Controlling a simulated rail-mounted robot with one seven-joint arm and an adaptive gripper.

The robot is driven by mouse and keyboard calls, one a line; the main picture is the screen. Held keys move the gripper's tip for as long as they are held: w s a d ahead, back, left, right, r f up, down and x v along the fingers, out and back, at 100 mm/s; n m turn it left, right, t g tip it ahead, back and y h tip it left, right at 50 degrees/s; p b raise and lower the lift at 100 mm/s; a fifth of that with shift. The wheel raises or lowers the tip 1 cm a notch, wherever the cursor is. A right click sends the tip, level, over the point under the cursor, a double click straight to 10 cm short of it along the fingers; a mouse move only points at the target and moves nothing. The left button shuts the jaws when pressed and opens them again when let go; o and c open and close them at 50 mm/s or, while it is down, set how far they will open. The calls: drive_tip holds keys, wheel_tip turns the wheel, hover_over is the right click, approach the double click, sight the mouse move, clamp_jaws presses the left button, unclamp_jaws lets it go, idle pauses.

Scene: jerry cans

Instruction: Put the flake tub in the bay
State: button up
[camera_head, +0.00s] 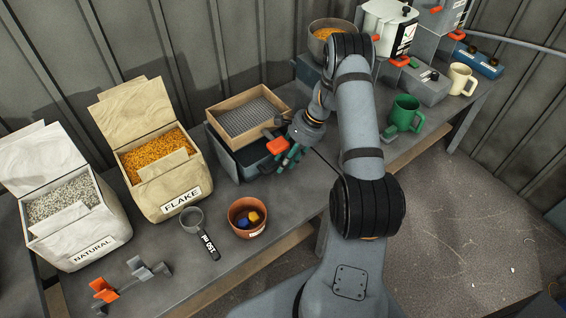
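An open beige container labelled FLAKE (178,200), filled with orange flakes, stands upright on the bench at left centre. It looks more like a folded-top bag than a tub. I cannot tell which place is the bay. A dark box (224,158) with a wooden-framed mesh tray (222,121) at its top stands to the right of the FLAKE container. My gripper (288,158) is at the right front of this box, beside an orange part (277,146), well away from the FLAKE container. Its fingers are small and partly overlapped, so its opening is unclear.
A white NATURAL bag (75,222) stands left. A 150 ml scoop (205,235), a terracotta pot (246,217) and an orange-grey tool (130,283) lie near the front edge. A green mug (404,113), cream mug (460,79) and white canister (386,28) are right.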

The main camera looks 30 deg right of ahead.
drive_tip(key=shift+x, duration=1)
drive_tip(key=shift+c, duration=0.8)
clamp_jaws()
